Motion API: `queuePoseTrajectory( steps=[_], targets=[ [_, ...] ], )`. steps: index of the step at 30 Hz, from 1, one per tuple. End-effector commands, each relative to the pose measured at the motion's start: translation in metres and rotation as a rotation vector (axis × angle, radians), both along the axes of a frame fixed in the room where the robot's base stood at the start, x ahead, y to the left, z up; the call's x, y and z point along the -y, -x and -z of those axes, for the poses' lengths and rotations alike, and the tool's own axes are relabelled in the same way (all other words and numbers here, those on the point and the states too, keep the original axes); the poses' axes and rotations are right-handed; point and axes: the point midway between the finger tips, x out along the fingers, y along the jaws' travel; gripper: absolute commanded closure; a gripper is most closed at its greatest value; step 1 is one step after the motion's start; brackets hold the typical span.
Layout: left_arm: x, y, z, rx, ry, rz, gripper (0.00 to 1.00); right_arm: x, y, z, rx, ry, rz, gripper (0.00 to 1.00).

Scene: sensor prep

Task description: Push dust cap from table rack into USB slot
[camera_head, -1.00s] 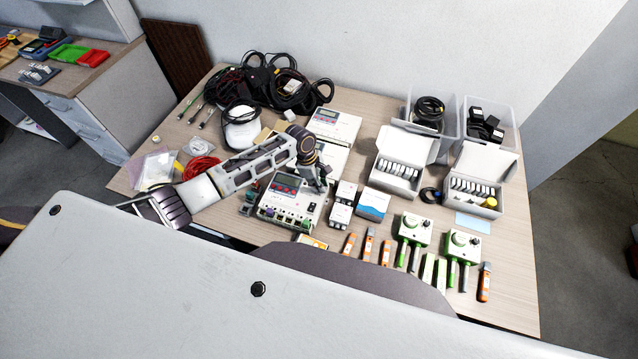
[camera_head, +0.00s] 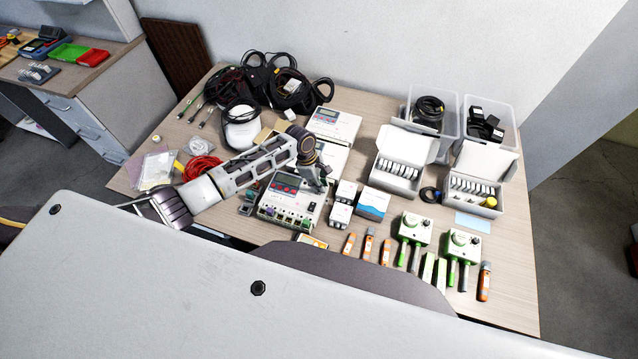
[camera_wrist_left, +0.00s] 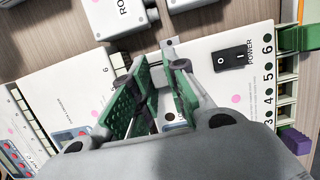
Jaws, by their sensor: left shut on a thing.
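My left gripper (camera_head: 320,186) is over the right part of a white device (camera_head: 284,212) with a red and blue panel and ports along its front edge. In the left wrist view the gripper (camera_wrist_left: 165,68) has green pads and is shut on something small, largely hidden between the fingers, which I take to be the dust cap. A small grey tab (camera_wrist_left: 168,48) shows at the fingertips; I cannot tell whether it is part of the cap. The device (camera_wrist_left: 205,52) has a black power switch and numbered ports. The USB slot cannot be made out. My right gripper is not in view.
Two small white boxes (camera_head: 341,213) and a blue-white box (camera_head: 372,204) stand right of the device. Orange-handled tools and green units (camera_head: 461,243) line the front edge. More devices (camera_head: 333,123) and black cables lie behind. A purple connector (camera_wrist_left: 297,140) sits at the device's edge.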

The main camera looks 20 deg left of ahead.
Motion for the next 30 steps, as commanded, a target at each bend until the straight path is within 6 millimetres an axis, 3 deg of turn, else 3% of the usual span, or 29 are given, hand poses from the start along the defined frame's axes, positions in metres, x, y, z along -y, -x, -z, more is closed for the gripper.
queuePoseTrajectory(
  steps=[4, 5, 10, 17, 19, 30],
  targets=[
    [-0.0001, 0.0005, 0.0005, -0.001, 0.0, 0.0, 0.94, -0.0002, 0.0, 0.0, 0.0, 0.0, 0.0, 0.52],
    [-0.0001, 0.0005, 0.0005, -0.001, 0.0, 0.0, 0.82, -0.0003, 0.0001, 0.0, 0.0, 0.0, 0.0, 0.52],
    [-0.0001, 0.0004, 0.0003, -0.001, 0.0, 0.0, 0.6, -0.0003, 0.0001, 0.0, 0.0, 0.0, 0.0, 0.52],
    [-0.0002, 0.0001, 0.0001, 0.0, 0.0, 0.0, 0.6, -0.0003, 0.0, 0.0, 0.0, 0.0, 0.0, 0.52],
    [-0.0002, 0.0001, 0.0001, 0.0, 0.0, 0.0, 0.52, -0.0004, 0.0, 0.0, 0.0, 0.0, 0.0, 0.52],
    [-0.0002, 0.0, -0.0011, 0.0, 0.0, 0.0, 0.52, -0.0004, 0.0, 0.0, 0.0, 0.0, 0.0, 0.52]
  ],
)
